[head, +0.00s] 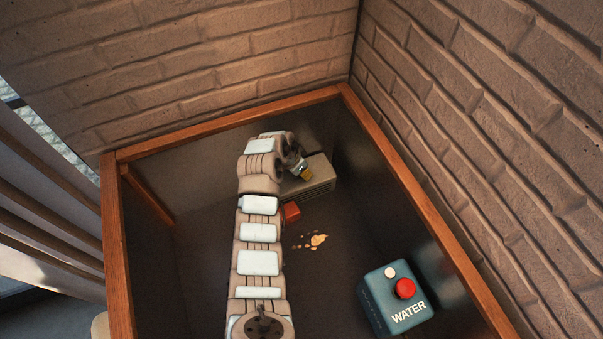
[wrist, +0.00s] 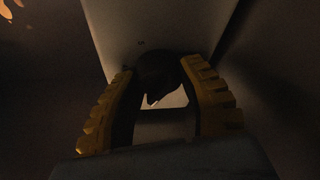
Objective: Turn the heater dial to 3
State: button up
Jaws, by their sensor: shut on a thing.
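The heater (head: 319,178) is a pale grey box with a slotted grille, standing at the far end of the bin; its pale face also fills the top of the wrist view (wrist: 150,25). The dial (wrist: 158,70) is a dark round knob on that face. My gripper (head: 304,173) reaches down to the heater, and its two yellow ridged fingers (wrist: 162,82) are shut on the dial, one on each side. A dark pointed shape shows at the dial's lower edge against a pale patch.
A blue WATER box (head: 395,298) with a red button stands at the near right. A small red block (head: 291,211) lies beside my arm. Pale orange splotches (head: 313,241) mark the dark floor. Wooden-rimmed walls (head: 420,205) enclose the space; brick walls rise behind.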

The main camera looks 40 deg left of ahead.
jog(key=shift+f+m+b, duration=0.1)
jog(key=shift+m+b, duration=0.2)
jog(key=shift+m, duration=0.1)
jog(key=o, duration=1.2)
jog(key=v, duration=1.2)
jog(key=shift+a, duration=0.2)
